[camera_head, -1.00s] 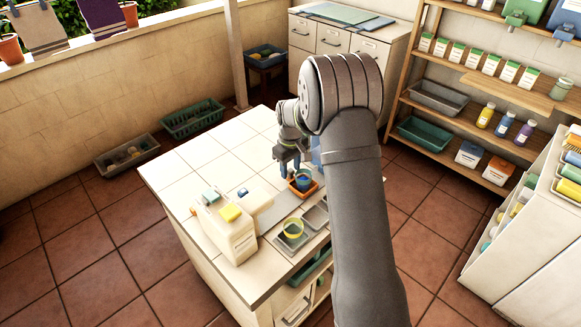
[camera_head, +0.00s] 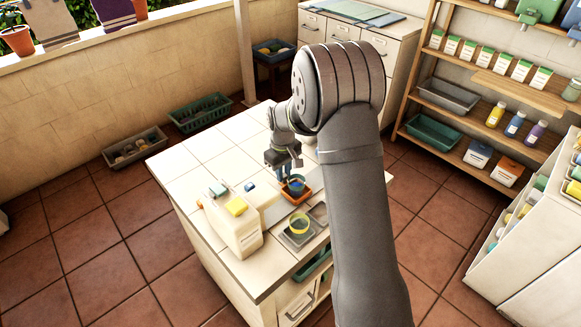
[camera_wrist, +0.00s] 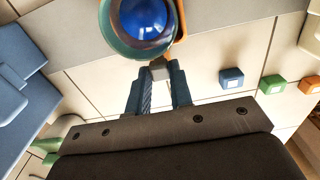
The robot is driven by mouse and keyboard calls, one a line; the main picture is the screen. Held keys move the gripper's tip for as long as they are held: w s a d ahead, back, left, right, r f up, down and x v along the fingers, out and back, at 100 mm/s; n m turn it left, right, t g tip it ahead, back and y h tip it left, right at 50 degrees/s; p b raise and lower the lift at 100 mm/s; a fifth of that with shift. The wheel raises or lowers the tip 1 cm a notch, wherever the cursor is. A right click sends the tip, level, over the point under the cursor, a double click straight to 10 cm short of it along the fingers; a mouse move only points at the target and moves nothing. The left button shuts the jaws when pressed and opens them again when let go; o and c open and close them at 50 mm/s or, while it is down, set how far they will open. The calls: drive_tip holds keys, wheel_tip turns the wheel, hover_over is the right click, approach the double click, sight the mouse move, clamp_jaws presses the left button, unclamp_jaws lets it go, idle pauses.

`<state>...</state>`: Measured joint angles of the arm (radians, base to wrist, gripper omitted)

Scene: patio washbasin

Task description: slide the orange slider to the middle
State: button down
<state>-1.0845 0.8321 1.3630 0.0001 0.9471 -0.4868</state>
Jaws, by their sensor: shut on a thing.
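The orange slider (camera_head: 300,198) looks like a shallow orange tray on a grey strip across the white tiled counter. A teal cup (camera_head: 298,186) sits in it. In the wrist view the cup (camera_wrist: 118,38) holds a shiny blue ball (camera_wrist: 143,18), and the slider's orange edge (camera_wrist: 183,22) shows beside it. My gripper (camera_head: 284,166) is at the slider's far-left side. The strip's far end is hidden behind my arm.
Small blue (camera_wrist: 232,78), green (camera_wrist: 272,84) and orange (camera_wrist: 309,85) blocks stand close by. Open tiles lie behind.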

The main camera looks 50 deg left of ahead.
drive_tip(key=c, duration=1.3)
unclamp_jaws()
wheel_tip(320, 180, up, 18)
drive_tip(key=shift+f, duration=0.25)
wheel_tip(320, 180, down, 18)
drive_tip(key=shift+r, duration=0.15)
drive_tip(key=shift+w+r, duration=0.1)
drive_tip(key=shift+w, duration=0.2)
